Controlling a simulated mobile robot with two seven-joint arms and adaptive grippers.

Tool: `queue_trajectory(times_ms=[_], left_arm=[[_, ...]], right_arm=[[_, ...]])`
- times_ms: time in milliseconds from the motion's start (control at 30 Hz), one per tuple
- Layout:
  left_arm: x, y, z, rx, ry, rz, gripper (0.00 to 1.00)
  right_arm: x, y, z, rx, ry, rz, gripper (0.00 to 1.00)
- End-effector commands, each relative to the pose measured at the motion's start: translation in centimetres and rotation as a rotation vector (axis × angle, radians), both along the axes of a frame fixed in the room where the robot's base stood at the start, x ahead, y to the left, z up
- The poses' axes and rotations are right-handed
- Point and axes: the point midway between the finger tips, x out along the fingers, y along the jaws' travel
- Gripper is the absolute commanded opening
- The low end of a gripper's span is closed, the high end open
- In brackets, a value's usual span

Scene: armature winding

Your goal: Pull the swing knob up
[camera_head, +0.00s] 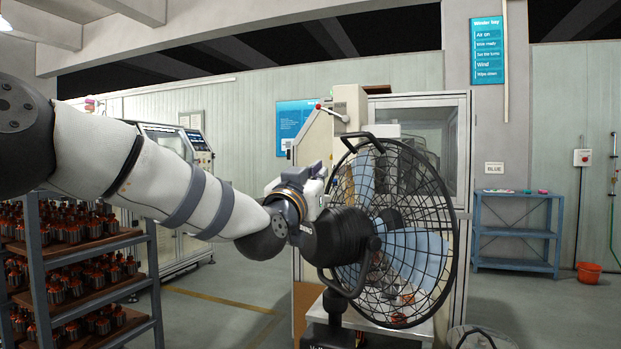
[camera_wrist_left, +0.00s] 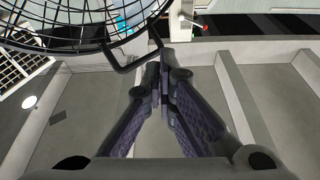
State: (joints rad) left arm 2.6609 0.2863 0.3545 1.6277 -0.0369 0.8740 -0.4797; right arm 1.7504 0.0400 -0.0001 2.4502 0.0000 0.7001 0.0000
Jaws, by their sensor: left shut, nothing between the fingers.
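The black pedestal fan (camera_head: 395,245) stands ahead of me with its round wire guard to the right and its dark motor housing (camera_head: 345,238) to the left. My left gripper (camera_head: 319,184) is at the back of the fan, close above the motor housing and left of the guard. In the left wrist view its two dark fingers (camera_wrist_left: 164,75) meet at the tips, shut and empty, beside the fan's guard and its bent top handle (camera_wrist_left: 128,67). I cannot make out the swing knob; the gripper or wrist may hide it. My right gripper is not in view.
A rack of small wound parts (camera_head: 85,265) stands at the left. A machine cabinet (camera_head: 455,140) with a red-balled lever (camera_head: 325,108) is behind the fan.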

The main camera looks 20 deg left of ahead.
Motion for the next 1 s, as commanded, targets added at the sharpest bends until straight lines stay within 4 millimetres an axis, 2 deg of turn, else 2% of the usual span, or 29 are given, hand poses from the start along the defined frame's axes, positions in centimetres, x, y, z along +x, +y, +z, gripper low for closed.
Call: queue_trajectory(times_ms=[100,300,767,833,867,967,1000], left_arm=[[-2.1,0.1,-1.0,0.0,0.006,-0.001,0.0],[-3.9,0.2,-1.7,-0.001,0.006,0.0,0.0],[-4.1,0.2,-1.7,0.0,0.006,-0.001,0.0],[-3.9,0.0,-3.2,0.0,0.035,-0.005,0.0],[-3.8,-0.1,-4.5,0.001,0.063,-0.01,0.0],[-3.7,-0.8,-12.4,0.003,0.226,-0.033,0.0],[-4.1,-1.1,-16.5,0.003,0.31,-0.043,0.0]], right_arm=[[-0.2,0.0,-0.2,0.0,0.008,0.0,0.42],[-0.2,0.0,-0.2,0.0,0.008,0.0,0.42],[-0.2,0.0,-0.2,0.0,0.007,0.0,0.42],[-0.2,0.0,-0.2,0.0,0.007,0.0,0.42],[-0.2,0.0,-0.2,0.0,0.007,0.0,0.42],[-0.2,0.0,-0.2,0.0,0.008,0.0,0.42],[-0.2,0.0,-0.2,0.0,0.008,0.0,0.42]])
